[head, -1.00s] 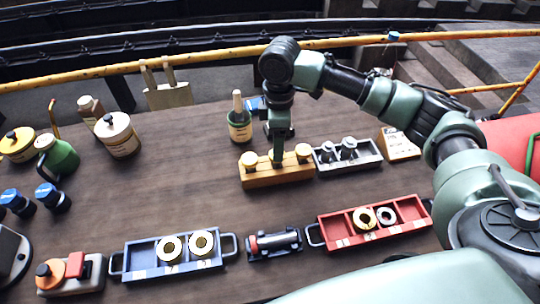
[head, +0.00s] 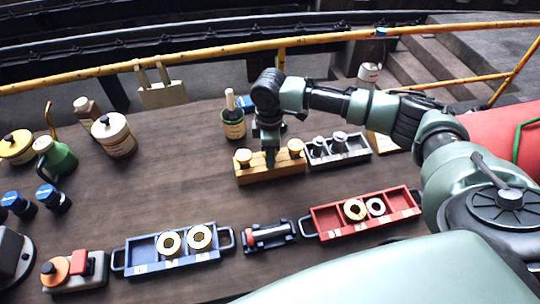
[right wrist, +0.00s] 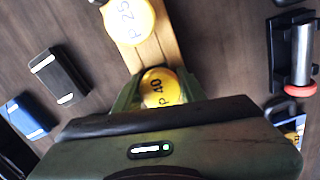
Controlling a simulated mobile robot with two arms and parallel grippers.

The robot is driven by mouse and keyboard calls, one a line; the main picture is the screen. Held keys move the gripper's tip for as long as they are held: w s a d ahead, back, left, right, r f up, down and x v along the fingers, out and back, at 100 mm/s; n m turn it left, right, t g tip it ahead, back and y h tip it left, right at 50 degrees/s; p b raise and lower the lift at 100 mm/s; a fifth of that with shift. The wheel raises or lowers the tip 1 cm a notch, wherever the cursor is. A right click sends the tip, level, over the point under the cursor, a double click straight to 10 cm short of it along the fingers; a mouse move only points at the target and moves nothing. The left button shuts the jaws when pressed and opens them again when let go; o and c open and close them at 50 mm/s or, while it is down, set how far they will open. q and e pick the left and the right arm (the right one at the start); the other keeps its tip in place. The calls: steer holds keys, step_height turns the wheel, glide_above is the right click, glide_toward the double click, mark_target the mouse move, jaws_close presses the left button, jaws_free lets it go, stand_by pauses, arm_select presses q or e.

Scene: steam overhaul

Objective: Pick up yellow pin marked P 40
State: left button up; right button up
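The yellow pin marked P 40 (right wrist: 160,88) stands upright in a wooden block (head: 270,175), and its round head shows in the right wrist view. My right gripper (right wrist: 160,84) is down over it, with one finger on each side of the head. The fingers look spread about as wide as the head; whether they touch it I cannot tell. In the head view the right gripper (head: 270,160) points straight down at the block's middle and hides that pin. A yellow pin marked P 25 (right wrist: 130,20) stands beside it in the block. My left gripper is not in view.
A grey tray (head: 345,158) with metal pins adjoins the block on the right. A blue tray (head: 145,267) and a red tray (head: 345,232) with rings lie in front, with a black fixture (head: 268,236) between them. A green pot (head: 233,128) stands behind the block.

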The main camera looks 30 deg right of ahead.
jaws_close()
steer(key=shift+w+r, duration=0.1)
